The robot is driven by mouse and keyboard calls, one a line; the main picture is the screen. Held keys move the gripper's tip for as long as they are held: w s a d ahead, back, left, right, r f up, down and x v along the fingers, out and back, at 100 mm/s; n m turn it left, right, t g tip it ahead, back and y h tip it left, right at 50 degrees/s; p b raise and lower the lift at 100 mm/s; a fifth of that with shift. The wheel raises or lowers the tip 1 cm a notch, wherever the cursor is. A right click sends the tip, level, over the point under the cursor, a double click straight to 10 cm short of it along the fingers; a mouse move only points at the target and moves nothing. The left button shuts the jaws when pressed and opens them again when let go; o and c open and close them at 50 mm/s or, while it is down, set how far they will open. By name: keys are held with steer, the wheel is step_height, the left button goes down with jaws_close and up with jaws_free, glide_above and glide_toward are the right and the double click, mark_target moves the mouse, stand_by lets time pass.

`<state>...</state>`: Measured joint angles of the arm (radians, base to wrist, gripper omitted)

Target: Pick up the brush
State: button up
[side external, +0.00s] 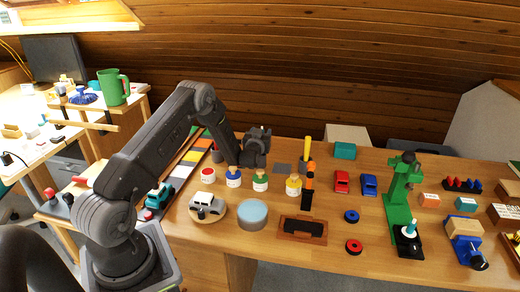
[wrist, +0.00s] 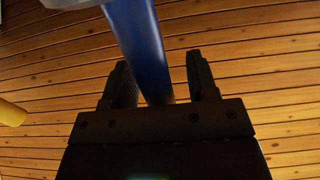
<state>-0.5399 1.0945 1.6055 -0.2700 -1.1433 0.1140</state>
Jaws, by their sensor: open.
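In the wrist view a blue tapered rod (wrist: 140,45), which looks like a brush handle, runs between my two fingers. A pale round part shows at its upper end, cut off by the frame. My gripper (wrist: 158,62) is open, with one finger on each side of the rod and a gap visible at the right finger. In the side view my gripper (side external: 257,150) is above a row of small labelled jars. The left jar (side external: 233,180) has blue at its top. No brush bristles show, so I cannot tell for certain which item is the brush.
A yellow rounded thing (wrist: 12,113) is at the left of the wrist view.

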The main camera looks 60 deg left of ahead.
steer(key=shift+c, duration=0.4)
steer(key=c, duration=0.9)
jaws_close()
steer(key=shift+r, duration=0.1)
